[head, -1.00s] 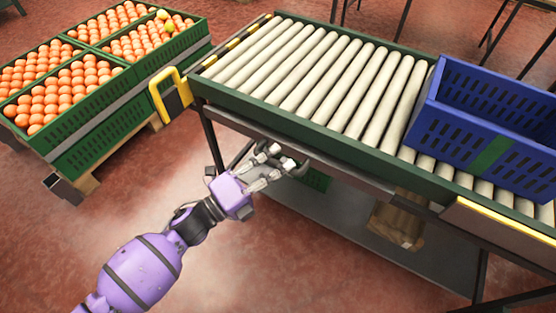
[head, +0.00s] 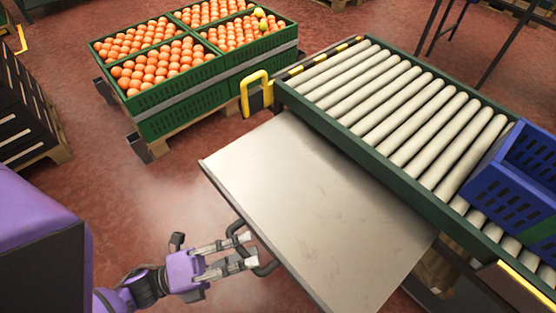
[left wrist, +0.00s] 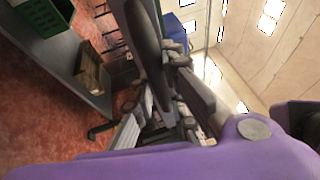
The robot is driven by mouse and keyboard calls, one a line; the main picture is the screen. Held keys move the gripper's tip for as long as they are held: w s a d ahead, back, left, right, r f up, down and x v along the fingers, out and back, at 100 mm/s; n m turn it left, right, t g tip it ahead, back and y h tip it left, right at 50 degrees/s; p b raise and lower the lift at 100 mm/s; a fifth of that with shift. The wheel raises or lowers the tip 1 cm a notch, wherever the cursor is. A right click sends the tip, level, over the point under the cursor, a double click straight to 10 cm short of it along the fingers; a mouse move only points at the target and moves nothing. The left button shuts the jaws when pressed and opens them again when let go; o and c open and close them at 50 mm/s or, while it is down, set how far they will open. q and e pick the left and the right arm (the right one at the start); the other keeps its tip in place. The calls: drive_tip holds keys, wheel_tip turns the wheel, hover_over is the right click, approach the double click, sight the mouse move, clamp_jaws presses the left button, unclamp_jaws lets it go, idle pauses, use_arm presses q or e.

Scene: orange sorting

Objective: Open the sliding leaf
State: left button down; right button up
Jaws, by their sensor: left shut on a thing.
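The sliding leaf (head: 318,205) is a flat grey metal panel. In the head view it stands well out from under the near side of the roller conveyor (head: 400,105). A dark curved handle (head: 268,268) is on the leaf's outer edge. My left gripper (head: 247,252) comes in from the left and is shut on this handle. In the left wrist view my left gripper's fingers (left wrist: 165,100) are close around a dark bar; the exact contact is partly hidden. My right gripper is not in view.
A blue crate (head: 500,190) sits on the rollers at the right. Green crates (head: 185,110) of oranges stand on a pallet beyond the leaf. A yellow handle (head: 255,90) is at the conveyor's end. Dark stacked crates (head: 25,115) stand at the far left. Red floor lies clear between.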

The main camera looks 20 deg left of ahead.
use_arm(q)
drive_tip(key=shift+s+a, duration=0.3)
drive_tip(key=shift+s, duration=0.35)
drive_tip(key=shift+s+a, duration=0.25)
drive_tip(key=shift+s, duration=0.45)
drive_tip(key=shift+s+a, duration=0.3)
drive_tip(key=shift+s, duration=0.35)
drive_tip(key=c, duration=1.7)
unclamp_jaws()
drive_tip(key=v, duration=1.2)
drive_tip(key=shift+w, duration=0.1)
